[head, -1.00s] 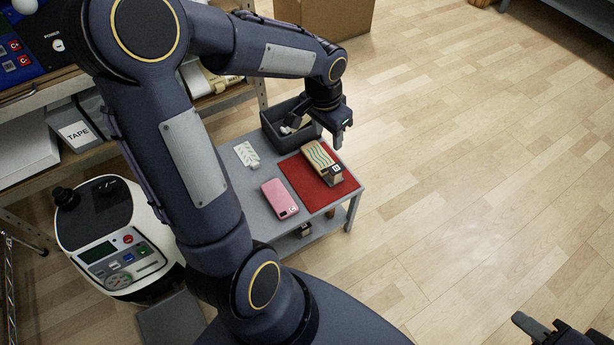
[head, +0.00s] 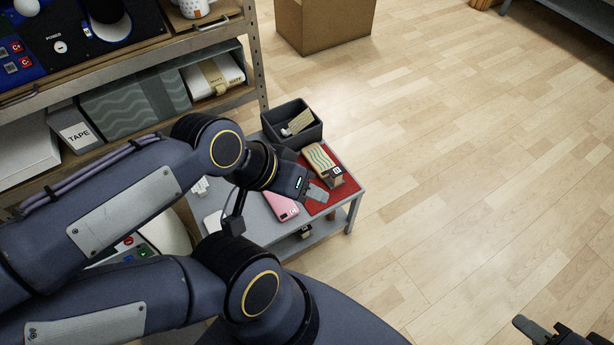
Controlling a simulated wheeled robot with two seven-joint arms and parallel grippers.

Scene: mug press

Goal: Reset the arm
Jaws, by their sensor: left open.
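My left arm comes in from the left, bent in front of the shelf. Its gripper (head: 314,190) is open and hangs over the grey cart, in front of the red mat and near the pink phone case (head: 281,206). I see nothing held in it. My right gripper (head: 540,330) shows only in part at the bottom right corner, over bare floor; its jaws are unclear.
On the cart (head: 262,232), a wave-patterned tan case (head: 319,160) sits on the red mat (head: 348,186), beside a dark bin (head: 318,132). A shelf (head: 130,62) with a mug (head: 196,8) stands behind left. A cardboard box (head: 322,28) stands at the back. The right floor is clear.

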